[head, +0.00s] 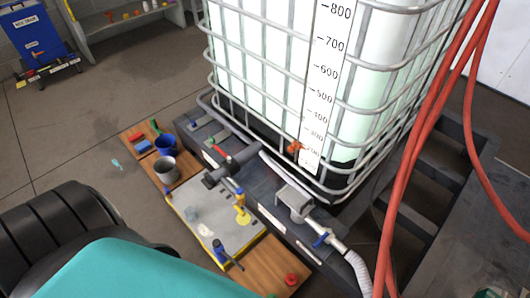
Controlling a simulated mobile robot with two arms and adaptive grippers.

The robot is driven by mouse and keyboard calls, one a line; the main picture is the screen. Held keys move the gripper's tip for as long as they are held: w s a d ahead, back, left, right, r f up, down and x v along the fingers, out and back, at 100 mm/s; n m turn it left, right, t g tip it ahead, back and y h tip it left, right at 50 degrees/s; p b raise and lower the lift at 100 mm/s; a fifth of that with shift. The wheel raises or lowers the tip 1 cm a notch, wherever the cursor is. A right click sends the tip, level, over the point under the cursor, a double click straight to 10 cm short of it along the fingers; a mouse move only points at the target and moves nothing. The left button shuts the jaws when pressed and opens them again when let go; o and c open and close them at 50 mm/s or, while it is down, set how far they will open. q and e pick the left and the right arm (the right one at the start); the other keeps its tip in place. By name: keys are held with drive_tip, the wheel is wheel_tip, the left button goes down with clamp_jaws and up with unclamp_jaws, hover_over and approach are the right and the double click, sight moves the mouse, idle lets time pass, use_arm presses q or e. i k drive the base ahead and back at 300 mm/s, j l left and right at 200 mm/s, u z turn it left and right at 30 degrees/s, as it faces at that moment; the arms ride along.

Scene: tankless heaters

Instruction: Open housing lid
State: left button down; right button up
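A small grey box-shaped housing (294,200) sits low in front of the big white liquid tank, in line with the pipework. Its flat top looks like a lid, and it appears closed, but it is small and I cannot be sure. A pipe with a blue handle (321,240) runs from it to a pale corrugated hose (357,272). Neither of my grippers shows in the head view.
The caged tank (282,62) stands on a dark pallet. A low bench with a grey tray (204,218), buckets and tools lies left of the housing. Red hoses (413,150) hang at right. A teal and black shape fills the lower left.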

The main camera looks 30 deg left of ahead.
sight(300, 206)
drive_tip(key=u, duration=0.7)
